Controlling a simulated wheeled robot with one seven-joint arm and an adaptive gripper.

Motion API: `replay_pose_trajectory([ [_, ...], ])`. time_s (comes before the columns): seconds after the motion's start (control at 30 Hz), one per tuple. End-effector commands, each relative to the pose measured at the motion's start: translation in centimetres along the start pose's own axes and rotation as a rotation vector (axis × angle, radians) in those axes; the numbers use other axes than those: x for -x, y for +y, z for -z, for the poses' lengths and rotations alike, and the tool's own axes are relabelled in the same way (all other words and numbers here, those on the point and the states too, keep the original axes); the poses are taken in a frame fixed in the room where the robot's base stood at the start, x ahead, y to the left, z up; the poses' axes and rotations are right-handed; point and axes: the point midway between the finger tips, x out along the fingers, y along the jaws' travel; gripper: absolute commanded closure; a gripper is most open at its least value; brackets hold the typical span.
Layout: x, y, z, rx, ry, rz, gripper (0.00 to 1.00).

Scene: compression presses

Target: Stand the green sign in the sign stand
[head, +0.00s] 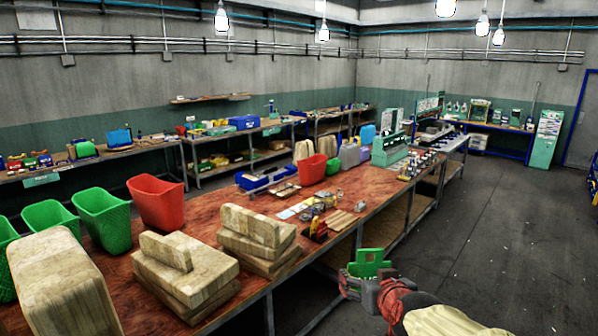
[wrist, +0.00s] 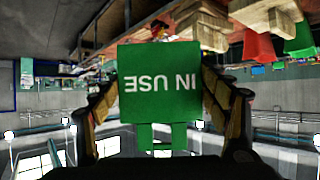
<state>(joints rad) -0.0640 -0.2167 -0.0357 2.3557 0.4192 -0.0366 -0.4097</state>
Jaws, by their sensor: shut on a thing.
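The green sign (head: 370,268) is held in my gripper (head: 362,287), which is shut on it in front of the long table, over the floor. In the wrist view the sign (wrist: 160,65) fills the middle between both fingers. Its white words "IN USE" appear upside down there, and a narrower green tab (wrist: 160,137) shows below the main panel. I cannot pick out the sign stand for certain. A small yellow, black and red item (head: 318,228) stands near the table's front edge, too small to identify.
Open floor (head: 490,240) lies to the right.

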Motion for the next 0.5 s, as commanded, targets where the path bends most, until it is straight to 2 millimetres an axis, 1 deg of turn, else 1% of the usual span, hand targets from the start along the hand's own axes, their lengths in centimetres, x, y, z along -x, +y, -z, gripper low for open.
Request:
replay_pose_trajectory([
  [0.37,-1.9,0.5,-2.3,-0.024,-0.003,-0.046,0.52],
  [0.4,-2.5,0.6,-3.0,-0.03,-0.006,-0.057,0.52],
  [0.5,-3.7,0.8,-4.3,-0.042,-0.005,-0.083,0.52],
])
